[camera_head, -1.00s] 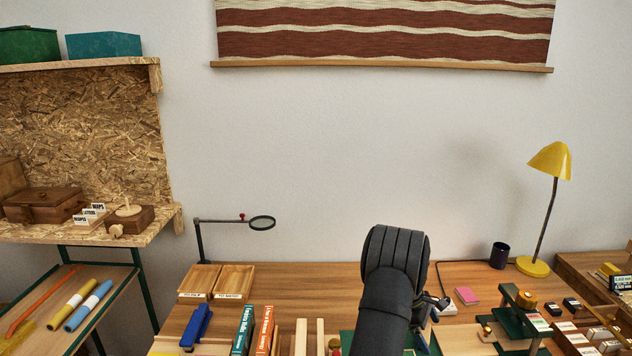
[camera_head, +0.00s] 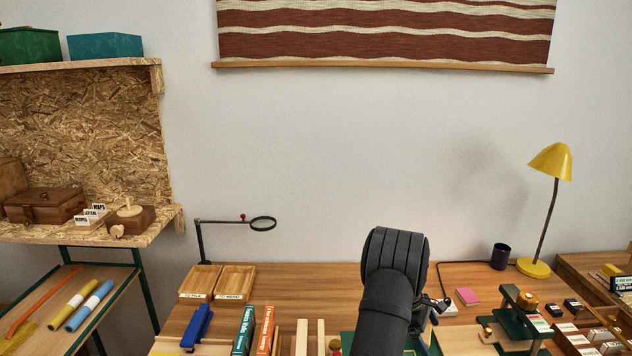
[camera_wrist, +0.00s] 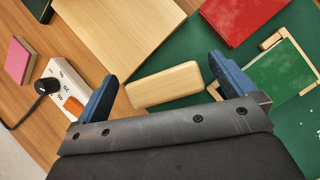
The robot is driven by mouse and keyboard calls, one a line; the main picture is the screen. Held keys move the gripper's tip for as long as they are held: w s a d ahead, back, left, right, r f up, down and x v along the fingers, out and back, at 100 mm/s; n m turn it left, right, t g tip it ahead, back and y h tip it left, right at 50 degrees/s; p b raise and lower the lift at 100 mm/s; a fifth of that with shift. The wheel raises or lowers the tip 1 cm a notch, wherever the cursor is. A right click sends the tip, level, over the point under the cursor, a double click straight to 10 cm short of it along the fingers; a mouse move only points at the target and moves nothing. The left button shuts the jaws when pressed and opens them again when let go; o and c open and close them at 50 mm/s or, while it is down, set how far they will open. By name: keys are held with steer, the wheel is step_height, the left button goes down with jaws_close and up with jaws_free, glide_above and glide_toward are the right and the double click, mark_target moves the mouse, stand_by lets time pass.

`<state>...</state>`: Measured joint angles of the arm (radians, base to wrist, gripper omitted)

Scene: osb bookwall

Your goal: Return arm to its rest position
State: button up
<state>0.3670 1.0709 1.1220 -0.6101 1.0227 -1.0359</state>
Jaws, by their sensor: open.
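My arm is raised at the bottom middle of the head view, and my gripper is mostly hidden behind its dark links there. In the wrist view my gripper (camera_wrist: 165,92) is open, with its two blue fingers spread wide apart. A pale wooden block (camera_wrist: 164,86) shows between the fingers in the picture, on or beside a green mat (camera_wrist: 185,55). I see nothing held; the fingers look apart from the block.
A power strip (camera_wrist: 66,82) with a plug and a pink block (camera_wrist: 19,60) lie near the left finger. A red book (camera_wrist: 240,15) lies on the mat. In the head view, upright books (camera_head: 265,330), a magnifier (camera_head: 262,223) and a yellow lamp (camera_head: 551,162) stand around the desk.

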steer(key=v, duration=1.1)
steer(key=x, duration=1.1)
steer(key=shift+d+f, duration=0.15)
steer(key=shift+f, duration=0.1)
steer(key=r, duration=0.5)
steer(key=shift+s+d, duration=0.15)
steer(key=shift+s, duration=0.05)
steer(key=s+d+r, duration=0.5)
steer(key=s+r, duration=0.2)
steer(key=s, duration=0.3)
steer(key=a+f+m, duration=0.1)
steer(key=a+f, duration=0.1)
steer(key=a, duration=0.4)
steer(key=s+a+f+g+y, duration=0.1)
steer(key=a+f, duration=0.1)
steer(key=a, duration=0.5)
steer(key=s+a+f+m+g, duration=0.1)
steer(key=a+f, duration=0.1)
steer(key=a, duration=0.5)
steer(key=shift+s+a+f+m, duration=0.15)
steer(key=shift+s+f+m, duration=0.1)
steer(key=shift+f+m, duration=0.05)
steer(key=shift+f, duration=0.8)
